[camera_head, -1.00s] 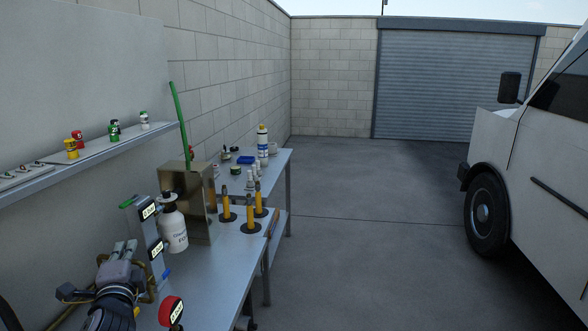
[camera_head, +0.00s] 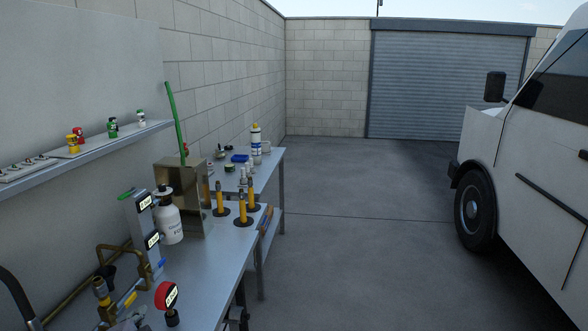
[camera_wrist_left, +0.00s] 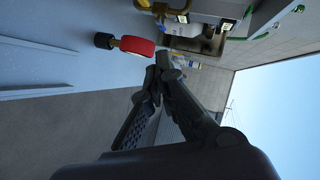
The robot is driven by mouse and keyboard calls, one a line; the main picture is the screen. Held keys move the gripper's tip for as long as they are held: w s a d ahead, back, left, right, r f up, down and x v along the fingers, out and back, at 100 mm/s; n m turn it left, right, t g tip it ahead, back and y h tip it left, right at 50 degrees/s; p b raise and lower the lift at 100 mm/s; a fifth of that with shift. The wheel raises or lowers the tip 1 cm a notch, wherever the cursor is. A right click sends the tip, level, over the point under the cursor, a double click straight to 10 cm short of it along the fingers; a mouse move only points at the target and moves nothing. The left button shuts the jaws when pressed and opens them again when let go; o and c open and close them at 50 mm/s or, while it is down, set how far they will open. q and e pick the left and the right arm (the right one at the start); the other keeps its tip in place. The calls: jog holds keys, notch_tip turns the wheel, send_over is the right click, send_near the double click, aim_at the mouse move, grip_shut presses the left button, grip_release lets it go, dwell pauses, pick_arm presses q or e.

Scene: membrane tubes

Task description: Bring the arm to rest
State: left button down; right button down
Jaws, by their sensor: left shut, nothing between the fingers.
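My left gripper (camera_head: 133,320) shows only in small part at the bottom left edge of the head view, low over the near end of the metal workbench (camera_head: 215,270). In the left wrist view my left gripper (camera_wrist_left: 164,64) has its dark fingers brought together at the tips, with nothing between them. A red round gauge (camera_wrist_left: 137,46) lies beyond the fingertips, apart from them; it also shows in the head view (camera_head: 166,295). My right gripper is not in view.
Brass piping (camera_head: 125,250), a grey column with displays (camera_head: 143,228), a white bottle (camera_head: 168,222), a metal box (camera_head: 190,200) and orange tubes on black bases (camera_head: 242,212) crowd the bench. A shelf (camera_head: 90,155) runs along the left wall. The floor (camera_head: 370,230) right of the bench is clear.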

pick_arm(q)
jog(key=s+d+f+n+g+h, duration=0.2)
jog(key=s+d+f+n+g, duration=0.15)
jog(key=s+f, duration=0.45)
jog(key=s+d+f+n+g+h, duration=0.1)
jog(key=s+d+f+n+g, duration=0.25)
jog(key=s, duration=0.85)
jog(key=s+d+f+n+g+h, duration=0.25)
jog(key=s+d+f, duration=0.4)
jog(key=s, duration=0.35)
notch_tip(320, 180, down, 29)
jog(key=s+a+m+g+b, duration=0.1)
jog(key=s+g+b, duration=0.1)
jog(key=s+a+f+b, duration=0.2)
jog(key=s+a+f, duration=0.1)
jog(key=s+f, duration=1.3)
jog(key=shift+f+g, duration=0.35)
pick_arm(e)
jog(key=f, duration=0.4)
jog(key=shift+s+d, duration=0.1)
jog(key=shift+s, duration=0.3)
pick_arm(q)
jog(key=shift+m+y, duration=0.25)
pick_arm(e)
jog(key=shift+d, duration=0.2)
